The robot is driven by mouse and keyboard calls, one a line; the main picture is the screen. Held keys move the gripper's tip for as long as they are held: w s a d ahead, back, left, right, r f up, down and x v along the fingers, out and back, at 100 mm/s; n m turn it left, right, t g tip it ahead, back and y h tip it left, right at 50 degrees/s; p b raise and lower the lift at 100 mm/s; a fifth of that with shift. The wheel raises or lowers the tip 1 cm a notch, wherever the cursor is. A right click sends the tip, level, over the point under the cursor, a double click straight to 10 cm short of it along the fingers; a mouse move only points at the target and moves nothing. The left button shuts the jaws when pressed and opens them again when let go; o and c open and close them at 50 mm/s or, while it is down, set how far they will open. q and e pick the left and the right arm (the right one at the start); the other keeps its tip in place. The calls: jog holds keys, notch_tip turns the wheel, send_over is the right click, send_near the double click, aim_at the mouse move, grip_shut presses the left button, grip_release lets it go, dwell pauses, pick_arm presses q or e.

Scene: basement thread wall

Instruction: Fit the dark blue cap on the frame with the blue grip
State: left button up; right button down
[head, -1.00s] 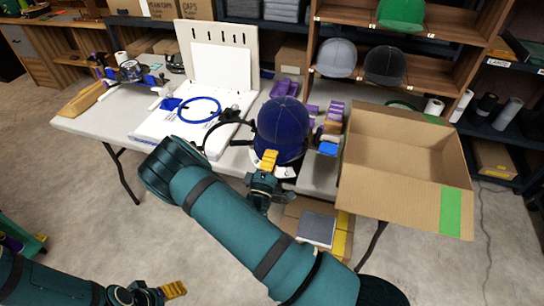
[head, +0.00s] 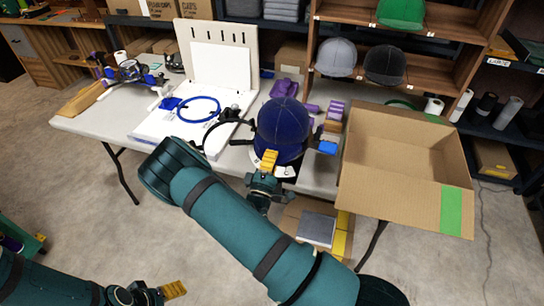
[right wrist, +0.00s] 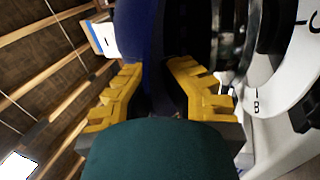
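The dark blue cap (head: 284,122) is near the front edge of the table, crown up. My right gripper (head: 268,163) is at its near side. In the right wrist view, the yellow fingers (right wrist: 157,75) stand on either side of the dark cap cloth (right wrist: 137,35) and appear shut on it. A blue grip (head: 327,147) shows just right of the cap; the frame it belongs to is mostly hidden behind the cap. I cannot tell whether the cap is seated on it. My left gripper (head: 160,292) is low at the left, away from the table, its opening unclear.
A white board with a blue ring (head: 199,109) lies left of the cap. An open cardboard box (head: 400,205) stands to the right. Small purple and tan boxes (head: 334,112) sit behind the blue grip. Grey (head: 336,58) and black (head: 385,65) caps are on the shelf behind.

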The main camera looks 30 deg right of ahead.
jog(key=shift+w+d+f, duration=0.15)
jog(key=shift+f, duration=1)
dwell(0.4)
jog(key=c, duration=1.1)
grip_release()
jog(key=shift+o, duration=0.2)
jog(key=v, duration=1.2)
